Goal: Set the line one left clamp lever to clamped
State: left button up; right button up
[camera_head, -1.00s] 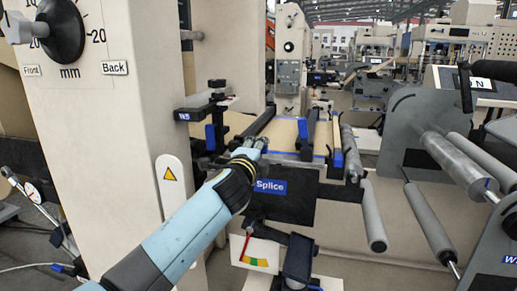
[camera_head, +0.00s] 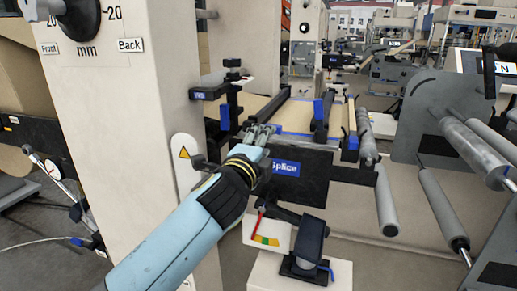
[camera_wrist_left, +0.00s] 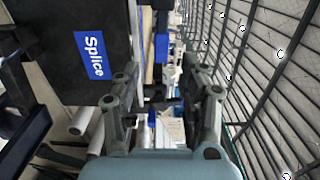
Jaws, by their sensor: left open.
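The splice table, with its blue "Splice" label (camera_head: 285,168), stands in the middle of the head view. Two dark clamp bars cross its top: a left bar (camera_head: 267,108) and a right bar (camera_head: 322,118). Small blue parts show near them, one at the left (camera_head: 224,117) and one at the right (camera_head: 317,109). I cannot tell which is the left clamp lever or how it is set. My left gripper (camera_head: 262,132) is open and empty at the table's near left corner, by the left bar's near end. In the left wrist view its fingers (camera_wrist_left: 165,95) are apart, beside the "Splice" label (camera_wrist_left: 90,55).
A cream machine column (camera_head: 110,120) stands close on the left. Grey rollers (camera_head: 386,200) and a grey side plate (camera_head: 420,120) are on the right. A wire fence (camera_wrist_left: 265,75) shows in the wrist view.

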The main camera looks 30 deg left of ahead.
pick_arm(q)
jog(key=shift+v, duration=1.7)
jog(key=s+f+n+g+h+b, duration=0.1)
jog(key=s+f+g+b, duration=0.3)
jog(key=f, duration=1.1)
jog(key=s+f+n+g+b, duration=0.15)
jog(key=s+f, duration=0.55)
jog(key=f, duration=0.7)
jog(key=s+f+n+g+h+b, duration=0.1)
jog(key=s+f+g+b, duration=0.3)
jog(key=f, duration=1.1)
jog(key=s+f+n+g, duration=0.2)
jog(key=s+f+n, duration=0.2)
jog(key=s, duration=0.7)
jog(key=s+a+f+n+g, duration=0.1)
jog(key=s+f+n+g, duration=0.2)
jog(key=s+f, duration=0.6)
jog(key=s+f+n+g+h, duration=0.1)
jog(key=s+f+n, duration=0.3)
jog(key=s, duration=1.1)
notch_tip(320, 180, down, 3)
jog(key=shift+a+f+n+g+b, duration=0.3)
jog(key=shift+a+n+g, duration=0.1)
jog(key=shift+g, duration=0.25)
